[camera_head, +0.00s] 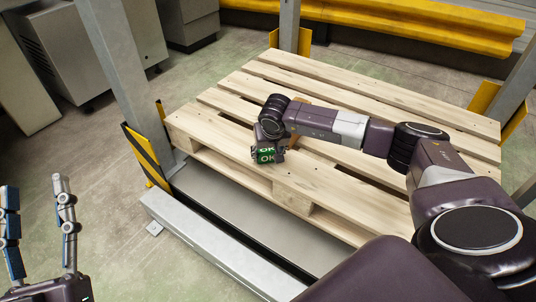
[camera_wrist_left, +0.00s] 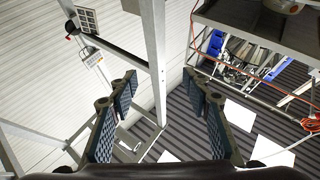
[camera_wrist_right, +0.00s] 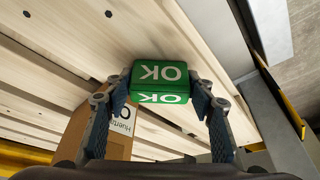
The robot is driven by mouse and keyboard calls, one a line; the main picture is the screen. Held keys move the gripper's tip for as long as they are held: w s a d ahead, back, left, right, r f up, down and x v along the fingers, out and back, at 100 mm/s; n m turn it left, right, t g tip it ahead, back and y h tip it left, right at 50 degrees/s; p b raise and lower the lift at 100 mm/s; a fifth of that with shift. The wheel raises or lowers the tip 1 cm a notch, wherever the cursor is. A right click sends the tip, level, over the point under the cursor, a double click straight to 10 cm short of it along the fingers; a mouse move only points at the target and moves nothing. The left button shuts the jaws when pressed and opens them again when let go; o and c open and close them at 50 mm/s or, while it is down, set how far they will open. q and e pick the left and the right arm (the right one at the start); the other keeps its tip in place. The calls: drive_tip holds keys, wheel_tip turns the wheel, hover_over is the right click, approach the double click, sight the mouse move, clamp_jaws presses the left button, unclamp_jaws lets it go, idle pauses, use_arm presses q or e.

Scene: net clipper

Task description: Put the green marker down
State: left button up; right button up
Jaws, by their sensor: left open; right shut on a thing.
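The green marker (camera_head: 266,155) is a small block with white OK lettering. It is at the near left part of the wooden pallet (camera_head: 330,183), close to the front edge. My right gripper (camera_head: 269,146) is shut on it. In the right wrist view the marker (camera_wrist_right: 160,76) sits between the two fingertips, with two lettered faces showing. I cannot tell whether its underside touches the boards. My left gripper (camera_head: 37,186) is open and empty at the lower left, away from the pallet; its spread fingers also show in the left wrist view (camera_wrist_left: 160,82).
A brown cardboard box (camera_wrist_right: 108,130) with a white label stands on the pallet beside the right gripper, mostly hidden in the head view. Grey rack posts (camera_head: 128,85) with yellow and black guards stand at the pallet's corners. The far boards are bare.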

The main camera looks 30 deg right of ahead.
drive_tip(key=o, duration=1.1)
